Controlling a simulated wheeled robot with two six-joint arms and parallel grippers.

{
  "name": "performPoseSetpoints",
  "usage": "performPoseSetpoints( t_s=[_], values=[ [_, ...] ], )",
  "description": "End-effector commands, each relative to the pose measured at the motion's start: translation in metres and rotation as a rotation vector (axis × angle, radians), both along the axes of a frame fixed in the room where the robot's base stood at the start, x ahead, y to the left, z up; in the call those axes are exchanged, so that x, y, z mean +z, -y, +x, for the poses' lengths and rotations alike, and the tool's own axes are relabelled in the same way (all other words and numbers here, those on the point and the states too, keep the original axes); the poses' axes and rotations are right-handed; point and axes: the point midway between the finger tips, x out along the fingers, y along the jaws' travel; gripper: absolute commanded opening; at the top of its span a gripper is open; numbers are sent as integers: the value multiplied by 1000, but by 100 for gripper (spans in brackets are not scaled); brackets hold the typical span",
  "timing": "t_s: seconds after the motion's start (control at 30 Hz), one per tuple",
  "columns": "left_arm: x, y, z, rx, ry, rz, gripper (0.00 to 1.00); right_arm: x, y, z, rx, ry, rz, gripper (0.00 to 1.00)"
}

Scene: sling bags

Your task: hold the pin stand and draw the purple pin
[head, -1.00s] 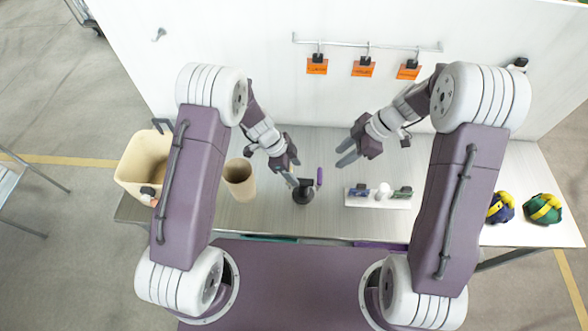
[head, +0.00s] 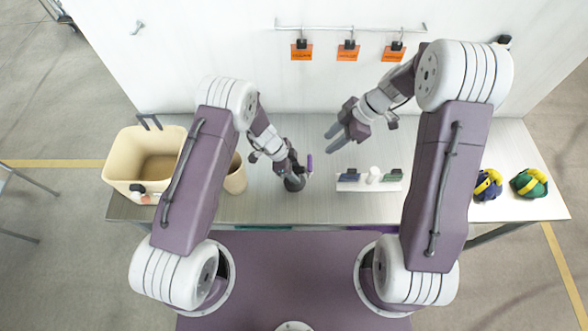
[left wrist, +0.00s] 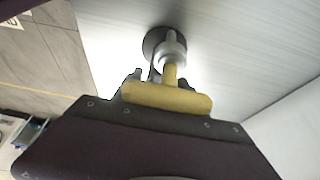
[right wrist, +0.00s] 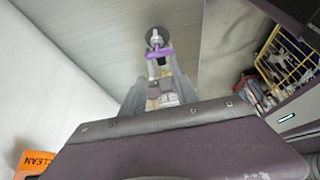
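The black pin stand (head: 294,184) is on the bench, with my left gripper (head: 293,168) right at it, partly covering it. Whether the fingers touch the stand is unclear. The upright purple pin (head: 309,163) shows just right of that gripper. In the left wrist view the round dark base (left wrist: 160,38) lies beyond a yellow bar (left wrist: 165,97); the finger closure is unclear. My right gripper (head: 334,135) is open and empty, above and right of the pin. The right wrist view shows a purple bar (right wrist: 159,53) by the dark round base (right wrist: 157,33).
A white block (head: 372,185) with small dark items stands right of the stand. A tan cup (head: 236,180) and a beige bin (head: 120,165) are to the left. Yellow-banded bundles (head: 487,185) lie at right. Orange tags (head: 348,54) hang on the back wall.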

Motion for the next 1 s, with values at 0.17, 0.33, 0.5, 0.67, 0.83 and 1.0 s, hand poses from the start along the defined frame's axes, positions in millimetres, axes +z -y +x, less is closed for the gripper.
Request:
performPoseSetpoints(
  t_s=[0.17,0.33,0.5,0.67,0.83,1.0],
  values=[
    [0,0,0,0,0,0,0,0,0,0,0,0,0,36],
    [0,0,0,0,0,0,0,0,0,0,-44,-24,0,38],
    [0,0,0,1,0,0,0,-3,6,0,-366,-195,-27,38],
    [0,0,0,1,0,0,0,-9,24,0,-786,-386,-109,38],
    [1,0,0,0,0,0,0,-17,35,2,-1200,-519,-208,38],
    [1,0,0,0,0,0,0,-23,30,7,-1567,-555,-292,38]
  ],
)
